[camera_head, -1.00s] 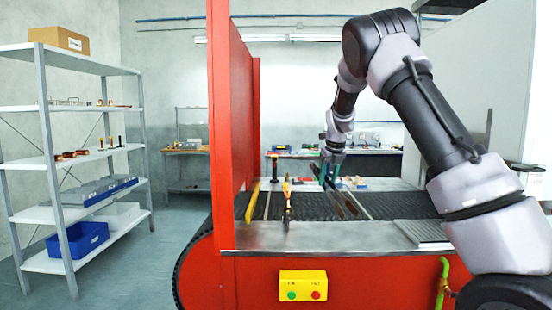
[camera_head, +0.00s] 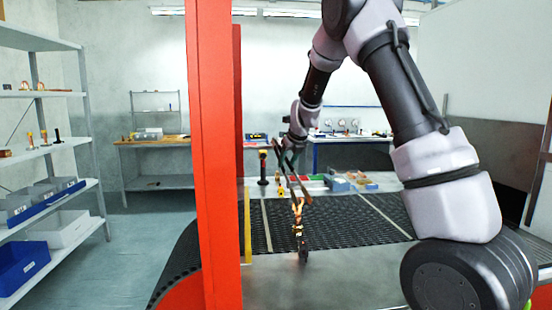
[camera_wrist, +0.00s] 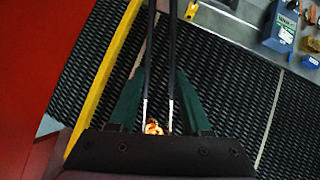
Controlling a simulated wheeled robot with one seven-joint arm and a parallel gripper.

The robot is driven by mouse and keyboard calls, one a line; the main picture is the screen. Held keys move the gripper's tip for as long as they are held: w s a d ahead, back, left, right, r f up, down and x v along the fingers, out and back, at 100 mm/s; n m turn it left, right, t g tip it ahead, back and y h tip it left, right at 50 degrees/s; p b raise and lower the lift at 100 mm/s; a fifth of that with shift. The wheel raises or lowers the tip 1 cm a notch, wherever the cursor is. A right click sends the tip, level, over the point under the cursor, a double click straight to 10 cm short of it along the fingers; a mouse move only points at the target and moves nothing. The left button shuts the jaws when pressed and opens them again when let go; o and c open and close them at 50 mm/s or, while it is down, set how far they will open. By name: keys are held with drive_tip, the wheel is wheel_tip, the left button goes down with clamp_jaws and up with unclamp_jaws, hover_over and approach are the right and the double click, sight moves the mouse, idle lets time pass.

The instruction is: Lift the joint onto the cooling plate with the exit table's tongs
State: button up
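My gripper (camera_head: 287,158) has green fingers and is shut on the dark tongs (camera_head: 296,184), whose two long arms also show in the wrist view (camera_wrist: 172,60). In the head view the tongs slant down to the top of the joint (camera_head: 298,212), an upright orange-yellow piece with a dark lower end near the metal exit table (camera_head: 345,275). The tong tips overlap the joint in the picture; I cannot tell whether they grip it. In the wrist view an orange glow (camera_wrist: 153,127) shows low between my fingers. I cannot make out the cooling plate now.
A red upright panel (camera_head: 212,150) stands close at left, with a yellow strip (camera_head: 247,225) beside the dark mesh belt (camera_head: 340,222). Behind are small bins (camera_head: 336,182) and a dark post-like tool (camera_head: 263,168). A shelf rack (camera_head: 85,120) stands far left.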

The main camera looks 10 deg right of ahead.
drive_tip(key=shift+w+a, duration=0.15)
drive_tip(key=shift+w, duration=0.25)
wheel_tip(320, 180, down, 10)
idle(1.0)
drive_tip(key=shift+c, duration=0.2)
